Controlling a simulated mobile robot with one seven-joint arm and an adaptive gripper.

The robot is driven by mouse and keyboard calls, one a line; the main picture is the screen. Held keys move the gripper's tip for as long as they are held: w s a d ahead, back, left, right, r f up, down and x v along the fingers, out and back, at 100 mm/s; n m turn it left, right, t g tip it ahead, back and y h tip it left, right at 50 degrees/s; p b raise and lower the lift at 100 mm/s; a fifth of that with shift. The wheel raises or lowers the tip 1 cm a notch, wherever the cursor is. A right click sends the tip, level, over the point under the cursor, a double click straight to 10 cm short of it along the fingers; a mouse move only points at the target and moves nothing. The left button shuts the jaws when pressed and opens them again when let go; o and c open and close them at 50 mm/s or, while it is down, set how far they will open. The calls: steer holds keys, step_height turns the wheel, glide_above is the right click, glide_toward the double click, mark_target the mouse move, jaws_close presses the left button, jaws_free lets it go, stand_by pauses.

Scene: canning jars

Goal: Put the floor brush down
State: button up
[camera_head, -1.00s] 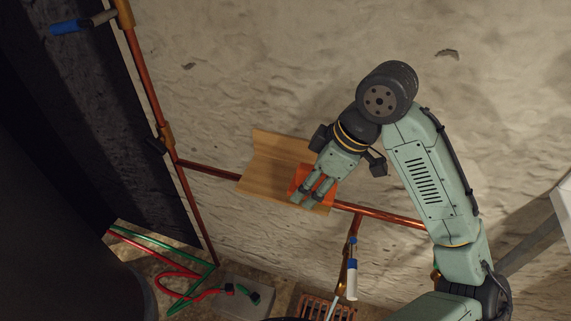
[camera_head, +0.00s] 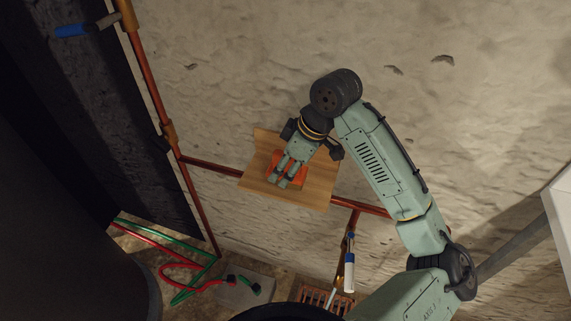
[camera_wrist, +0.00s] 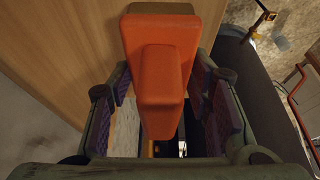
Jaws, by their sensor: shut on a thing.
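The floor brush (camera_wrist: 160,45) is a plain orange block with a narrower orange grip. My gripper (camera_wrist: 160,108) has its fingers on either side of this grip and is shut on it. In the head view the orange brush (camera_head: 300,174) shows around and behind my gripper (camera_head: 287,176), which covers part of it. Both are in front of a wooden shelf (camera_head: 312,192), near its middle. The wood (camera_wrist: 75,45) lies close beside the brush in the wrist view. I cannot tell whether the brush touches it.
Copper pipes (camera_head: 210,165) run along the rough wall on both sides of the shelf. A blue-and-white item (camera_head: 349,265) hangs below right. Red and green hoses (camera_head: 180,265), a grey block (camera_head: 242,290) and a grate (camera_head: 318,292) are low down. Bare wood shows around the brush.

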steer(key=shift+f, duration=0.2)
steer(key=o, duration=1.1)
steer(key=shift+r, duration=0.1)
steer(key=shift+r, duration=0.25)
steer(key=b+v, duration=0.1)
steer(key=v, duration=1)
steer(key=shift+d+r+b, duration=0.2)
steer(key=shift+r+b, duration=0.15)
steer(key=shift+s, duration=0.1)
